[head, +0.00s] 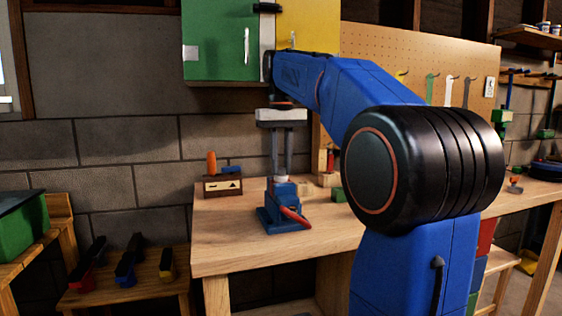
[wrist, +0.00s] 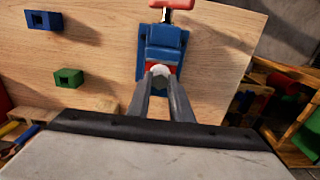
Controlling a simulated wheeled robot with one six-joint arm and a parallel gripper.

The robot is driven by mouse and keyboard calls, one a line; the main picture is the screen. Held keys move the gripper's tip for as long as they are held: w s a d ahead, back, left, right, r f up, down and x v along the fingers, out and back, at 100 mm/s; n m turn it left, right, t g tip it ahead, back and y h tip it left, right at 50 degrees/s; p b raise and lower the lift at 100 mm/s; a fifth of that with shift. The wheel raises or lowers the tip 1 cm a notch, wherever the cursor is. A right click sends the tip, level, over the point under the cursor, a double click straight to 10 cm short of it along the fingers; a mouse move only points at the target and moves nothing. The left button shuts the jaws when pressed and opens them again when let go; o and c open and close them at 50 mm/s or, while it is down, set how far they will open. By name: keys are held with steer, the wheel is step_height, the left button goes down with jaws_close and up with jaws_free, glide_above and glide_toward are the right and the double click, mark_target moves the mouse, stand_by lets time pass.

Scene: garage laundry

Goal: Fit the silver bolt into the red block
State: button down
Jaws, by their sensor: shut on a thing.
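My gripper (head: 281,176) points straight down over the blue vise (head: 275,213) on the workbench. Its fingers are shut on the silver bolt (wrist: 160,71), whose pale rounded head shows between the fingertips in the wrist view. The red block (wrist: 178,68) shows as a small red patch in the vise (wrist: 163,36), beside and below the bolt. The fingers and bolt hide most of the block and its hole. I cannot tell whether the bolt's lower end is in the block or just above it.
The vise's red handle (head: 293,215) sticks out toward the front. A green block (wrist: 69,77) and a blue block (wrist: 43,20) stand on the workbench (head: 235,250). A brown box (head: 222,186) stands left of the vise. The bench's front left is clear.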

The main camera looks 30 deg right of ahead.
mark_target(281, 168)
steer(key=shift+f, duration=0.1)
steer(key=c, duration=1.5)
jaws_free()
steer(key=shift+r, duration=3.75)
